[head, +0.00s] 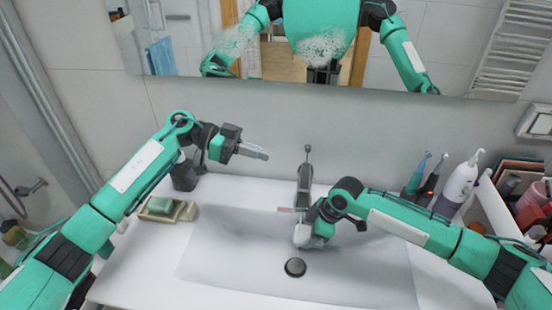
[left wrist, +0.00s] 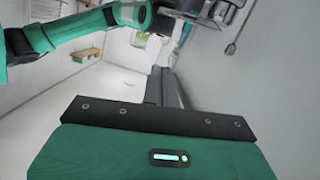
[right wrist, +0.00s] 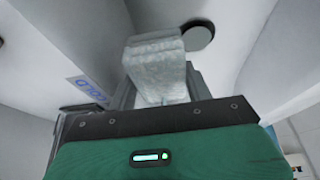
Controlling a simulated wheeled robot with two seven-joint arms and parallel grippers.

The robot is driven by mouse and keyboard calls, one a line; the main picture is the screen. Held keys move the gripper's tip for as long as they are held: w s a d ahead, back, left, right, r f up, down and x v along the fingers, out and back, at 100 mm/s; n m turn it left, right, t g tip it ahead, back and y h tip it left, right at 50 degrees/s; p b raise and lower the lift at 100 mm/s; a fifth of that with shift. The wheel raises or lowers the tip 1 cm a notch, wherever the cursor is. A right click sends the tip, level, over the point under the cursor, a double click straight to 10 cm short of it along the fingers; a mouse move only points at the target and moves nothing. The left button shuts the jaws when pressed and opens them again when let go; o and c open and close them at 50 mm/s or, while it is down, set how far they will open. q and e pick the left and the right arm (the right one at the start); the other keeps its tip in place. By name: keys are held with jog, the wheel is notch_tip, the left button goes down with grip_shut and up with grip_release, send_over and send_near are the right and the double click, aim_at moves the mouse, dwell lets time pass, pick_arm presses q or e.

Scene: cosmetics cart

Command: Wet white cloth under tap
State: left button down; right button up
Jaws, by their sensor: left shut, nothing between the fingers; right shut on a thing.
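The white cloth (head: 302,238) is in my right gripper (head: 312,230), low in the basin just below the tap (head: 304,185). In the right wrist view the folded, greyish-white cloth (right wrist: 155,65) sticks out between the shut fingers. I cannot tell whether water is running or the cloth is wet. My left gripper (head: 264,155) is shut and empty, above the back of the washbasin, left of the tap's upright lever (head: 308,152) and apart from it. Its closed fingers (left wrist: 165,86) also show in the left wrist view.
The white basin (head: 215,245) has a dark drain (head: 295,267). A soap dish (head: 183,212) with green soap (head: 160,205) and a dark cup (head: 184,175) stand left. A mirror (head: 460,60) hangs behind.

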pick_arm(q)
jog(key=n+y, duration=0.1)
jog(key=n, duration=3.5)
send_near(305, 177)
jog(key=s+a+f, duration=0.1)
jog(key=s+a, duration=0.2)
jog(key=x, duration=1)
jog(key=shift+s+a+f, duration=0.15)
jog(key=shift+s+f, duration=0.05)
jog(key=shift+r+m, duration=0.1)
jog(key=shift+m, duration=0.2)
